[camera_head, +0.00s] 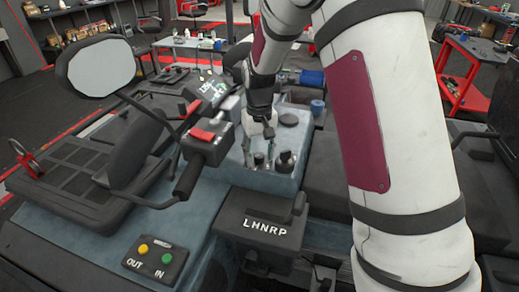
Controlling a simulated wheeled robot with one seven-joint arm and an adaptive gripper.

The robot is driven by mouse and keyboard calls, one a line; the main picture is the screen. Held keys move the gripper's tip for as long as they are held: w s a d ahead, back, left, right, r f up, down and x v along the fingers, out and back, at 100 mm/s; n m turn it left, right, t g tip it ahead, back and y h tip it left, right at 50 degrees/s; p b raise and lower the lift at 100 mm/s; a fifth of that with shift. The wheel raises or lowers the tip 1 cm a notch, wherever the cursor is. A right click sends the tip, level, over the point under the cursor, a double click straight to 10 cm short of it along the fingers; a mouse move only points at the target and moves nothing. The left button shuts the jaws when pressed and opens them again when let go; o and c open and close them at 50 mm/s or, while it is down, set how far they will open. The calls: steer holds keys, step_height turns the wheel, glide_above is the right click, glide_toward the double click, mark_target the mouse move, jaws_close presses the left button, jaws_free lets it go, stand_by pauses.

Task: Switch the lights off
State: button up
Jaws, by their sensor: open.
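I cannot tell for certain which control is the light switch. My gripper (259,152) is open and points down over the blue-grey console (284,182) in the middle of the view. Its fingers are small and dark here, close above or beside short dark knobs at the console's near edge. One dark knob (285,161) stands just right of the fingers. I cannot tell whether the fingers touch anything. A round dark cap (289,120) sits farther back on the console. A control box with a red switch (202,135) is on the handlebar left of my gripper.
A black shifter box marked LHNRP (262,224) stands in front. My white arm covers much of the right.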

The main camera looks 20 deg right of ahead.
jaws_close()
steer(key=m, duration=0.4)
steer(key=shift+r+m+p, duration=0.1)
steer(key=shift+m+p, duration=0.25)
steer(key=shift+m, duration=2.05)
steer(key=shift+w, duration=0.1)
